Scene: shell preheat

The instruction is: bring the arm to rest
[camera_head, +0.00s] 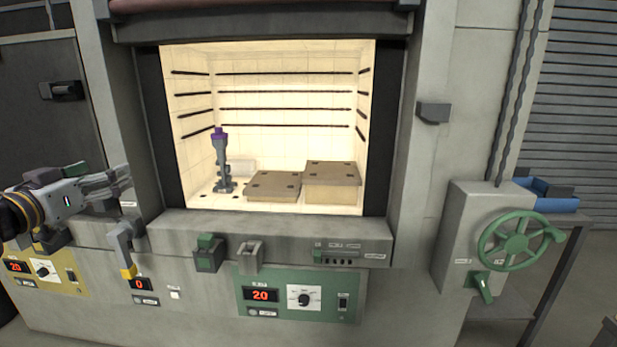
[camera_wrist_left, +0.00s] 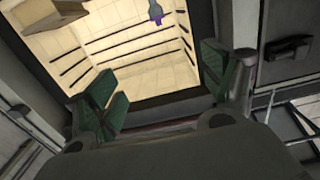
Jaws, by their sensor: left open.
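My left gripper (camera_head: 105,188) is at the left of the head view, in front of the furnace face and left of the lit opening. In the left wrist view its two green-padded fingers (camera_wrist_left: 160,88) are spread apart with nothing between them. The lit furnace chamber (camera_head: 268,145) stands open. Inside it a grey upright piece with a purple top (camera_head: 221,160) stands at the left; its purple end shows in the left wrist view (camera_wrist_left: 157,19). My right gripper is not in either view.
Two brown blocks (camera_head: 273,186) (camera_head: 332,184) sit on the chamber floor. A lever with a yellow end (camera_head: 127,262) projects below my left gripper. Control panels (camera_head: 300,298) line the front. A green handwheel (camera_head: 520,240) and a side table with a blue bin (camera_head: 550,200) are at right.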

